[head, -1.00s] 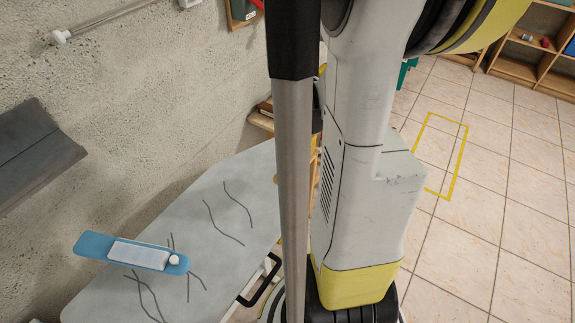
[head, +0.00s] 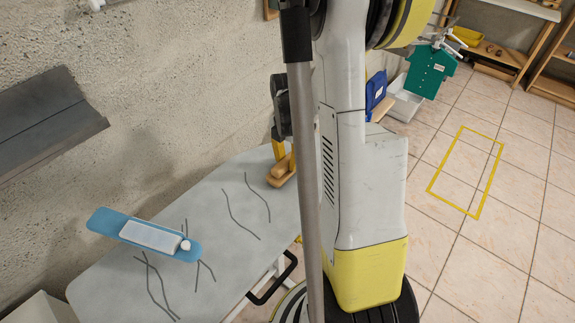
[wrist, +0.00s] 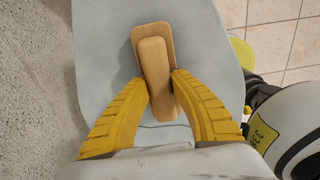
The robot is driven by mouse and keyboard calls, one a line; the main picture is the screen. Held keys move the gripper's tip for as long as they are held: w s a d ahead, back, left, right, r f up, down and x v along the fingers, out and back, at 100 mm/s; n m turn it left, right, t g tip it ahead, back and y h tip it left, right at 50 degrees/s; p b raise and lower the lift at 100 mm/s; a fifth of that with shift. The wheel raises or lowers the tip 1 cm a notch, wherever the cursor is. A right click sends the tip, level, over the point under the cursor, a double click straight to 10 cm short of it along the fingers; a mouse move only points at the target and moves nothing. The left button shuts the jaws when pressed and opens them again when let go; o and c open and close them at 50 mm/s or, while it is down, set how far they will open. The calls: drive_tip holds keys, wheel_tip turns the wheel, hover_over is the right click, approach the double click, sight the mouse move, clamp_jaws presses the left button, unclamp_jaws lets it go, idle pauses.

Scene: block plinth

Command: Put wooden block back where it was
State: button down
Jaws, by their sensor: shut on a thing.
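The wooden block (wrist: 156,68) is light brown, with a narrower raised part on a longer flat base. In the wrist view it lies between the two yellow fingers of my gripper (wrist: 161,82), which are shut on it. In the head view the block (head: 281,172) is at the far end of the grey table top (head: 220,222), with the yellow fingers of my gripper (head: 284,155) above it. I cannot tell whether the block touches the surface.
A blue board with a white piece (head: 150,236) lies on the near part of the table. A rough wall (head: 190,90) runs along the left. A grey ledge (head: 45,125) juts from it. A yellow rectangle (head: 465,172) marks open tiled floor at the right.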

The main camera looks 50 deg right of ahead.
drive_tip(key=shift+f, duration=0.4)
drive_tip(key=shift+r, duration=0.1)
drive_tip(key=c, duration=1.6)
unclamp_jaws()
drive_tip(key=shift+f, duration=0.2)
drive_tip(key=o, duration=0.4)
